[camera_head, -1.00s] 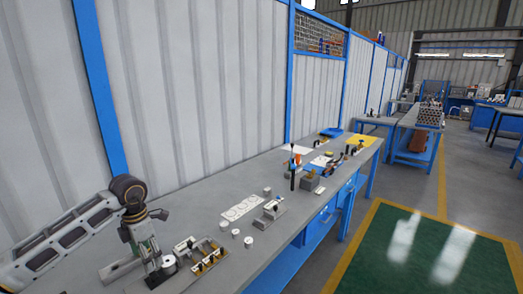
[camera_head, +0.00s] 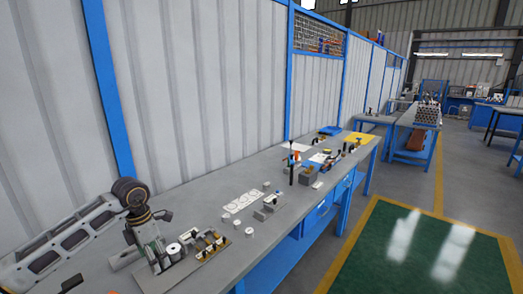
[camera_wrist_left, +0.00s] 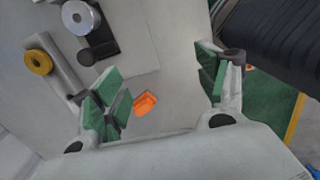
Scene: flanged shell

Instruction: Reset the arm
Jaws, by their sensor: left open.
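My left arm (camera_head: 62,240) comes in from the left and bends down at a dark joint. My left gripper (camera_head: 155,264) points down, low over the near end of the grey bench (camera_head: 215,205). In the left wrist view its green-padded fingers (camera_wrist_left: 158,88) stand wide apart with nothing between the pads. A pale round flanged part (camera_head: 175,251) is just right of the gripper. In the wrist view a silver ring-shaped part (camera_wrist_left: 78,17) and a gold one (camera_wrist_left: 38,62) lie beyond the left finger. My right gripper is not in view.
A fixture with small upright parts (camera_head: 208,243) stands right of the gripper. A white plate with round outlines (camera_head: 241,202) and small cylinders lie farther along. An orange piece (camera_wrist_left: 145,104) shows below the fingers. A ribbed wall (camera_head: 200,80) runs behind the bench.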

